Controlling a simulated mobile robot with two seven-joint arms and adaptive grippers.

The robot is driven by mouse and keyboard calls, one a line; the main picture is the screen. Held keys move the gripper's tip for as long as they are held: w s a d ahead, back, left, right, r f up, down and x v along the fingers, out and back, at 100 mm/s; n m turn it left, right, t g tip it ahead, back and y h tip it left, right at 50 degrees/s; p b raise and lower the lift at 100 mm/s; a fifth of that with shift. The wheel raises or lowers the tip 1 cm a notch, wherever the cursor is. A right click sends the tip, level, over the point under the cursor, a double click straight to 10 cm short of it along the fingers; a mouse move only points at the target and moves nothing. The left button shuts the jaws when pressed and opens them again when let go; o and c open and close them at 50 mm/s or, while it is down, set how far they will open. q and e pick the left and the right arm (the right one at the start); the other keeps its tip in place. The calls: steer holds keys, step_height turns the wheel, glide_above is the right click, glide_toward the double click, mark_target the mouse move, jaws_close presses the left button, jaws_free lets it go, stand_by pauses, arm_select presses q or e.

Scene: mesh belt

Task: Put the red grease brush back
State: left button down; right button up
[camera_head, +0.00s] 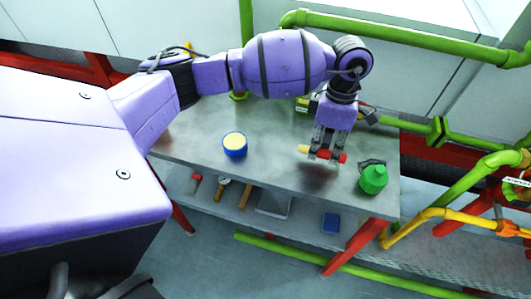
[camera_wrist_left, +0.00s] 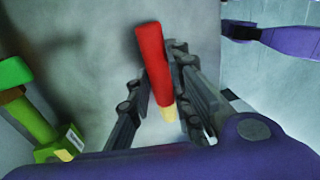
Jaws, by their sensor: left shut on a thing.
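The red grease brush (camera_head: 325,154) has a red handle and a pale yellow end that points left in the head view. My left gripper (camera_head: 326,151) points down and is shut around it, above the metal table; a dark shadow lies on the tabletop below. In the left wrist view the brush (camera_wrist_left: 154,62) lies between the two fingers (camera_wrist_left: 165,100), its red handle sticking out and its yellow end near the palm. My right gripper is not in view.
Several tools and a blue block (camera_head: 331,223) lie on the lower shelf. Green pipes (camera_head: 420,39) run behind.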

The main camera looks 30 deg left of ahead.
mark_target(325, 150)
arm_select(q)
steer(key=shift+f, duration=1.35)
steer(key=shift+f, duration=0.25)
steer(key=c, duration=1.9)
jaws_free()
steer(key=shift+s, duration=0.1)
steer(key=shift+o, duration=0.2)
steer(key=shift+r, duration=0.1)
step_height(325, 150, up, 12)
steer(key=w, duration=0.2)
steer(key=shift+a+r, duration=0.15)
steer(key=shift+a, duration=0.05)
